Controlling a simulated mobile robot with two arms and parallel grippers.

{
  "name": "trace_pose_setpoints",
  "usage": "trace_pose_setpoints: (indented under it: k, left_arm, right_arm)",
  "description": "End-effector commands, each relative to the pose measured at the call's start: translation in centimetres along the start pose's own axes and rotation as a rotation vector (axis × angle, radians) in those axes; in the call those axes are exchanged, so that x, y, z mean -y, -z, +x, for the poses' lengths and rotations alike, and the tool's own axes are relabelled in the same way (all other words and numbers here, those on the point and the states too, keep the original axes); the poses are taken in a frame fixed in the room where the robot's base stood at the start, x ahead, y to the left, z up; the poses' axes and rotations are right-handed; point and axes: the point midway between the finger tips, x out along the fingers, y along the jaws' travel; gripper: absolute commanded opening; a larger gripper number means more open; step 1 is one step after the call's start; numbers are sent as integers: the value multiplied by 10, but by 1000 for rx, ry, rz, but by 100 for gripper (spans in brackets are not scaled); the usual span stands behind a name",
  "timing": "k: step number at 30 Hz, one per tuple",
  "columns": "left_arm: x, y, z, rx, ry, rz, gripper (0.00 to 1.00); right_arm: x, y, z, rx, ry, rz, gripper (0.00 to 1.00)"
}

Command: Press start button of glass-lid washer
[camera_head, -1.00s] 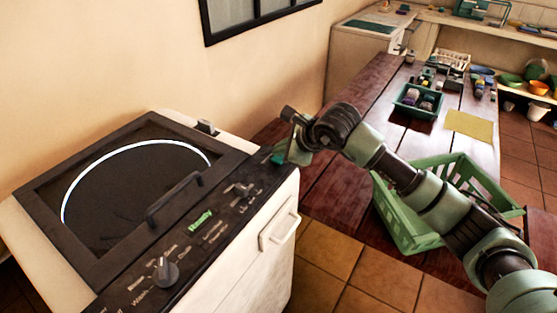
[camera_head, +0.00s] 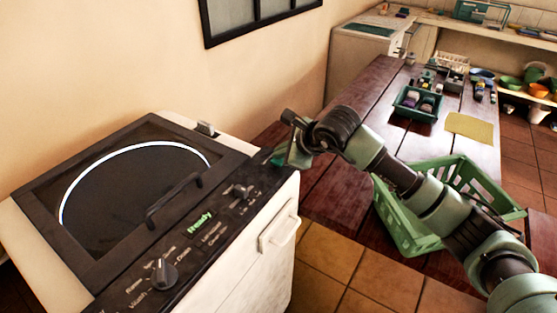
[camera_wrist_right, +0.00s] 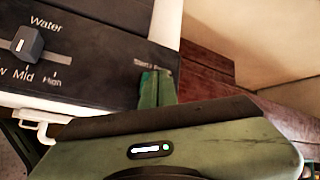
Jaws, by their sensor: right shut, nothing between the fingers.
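The glass-lid washer (camera_head: 48,240) stands at the left with its lid shut. Its dark control panel (camera_head: 215,228) has a dial, a slider and a green lit "Ready" display (camera_head: 199,223). My right gripper (camera_head: 279,158) is shut and empty, with its fingertips at the panel's far right end. In the right wrist view the fingertips (camera_wrist_right: 153,82) lie just below a small "Start/Pause" label (camera_wrist_right: 152,64). They cover the spot there, so the start button is not clearly visible. I cannot tell whether they touch the panel. My left gripper is not in view.
A dark red wooden table (camera_head: 335,185) stands right of the washer, with a green crate (camera_head: 408,240) and a small green bin (camera_head: 415,117). The washer's front handle (camera_head: 279,234) sticks out below the panel. In the wrist view the Water slider (camera_wrist_right: 27,43) is left of my fingers.

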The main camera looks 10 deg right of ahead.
Motion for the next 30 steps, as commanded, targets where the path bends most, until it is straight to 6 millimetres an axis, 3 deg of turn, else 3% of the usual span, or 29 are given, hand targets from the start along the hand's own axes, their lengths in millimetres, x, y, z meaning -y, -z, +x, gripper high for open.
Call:
trace_pose_setpoints:
  k: [30]
  left_arm:
    - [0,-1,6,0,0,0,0]
  right_arm:
    - [-3,3,4,-2,-2,0,0]
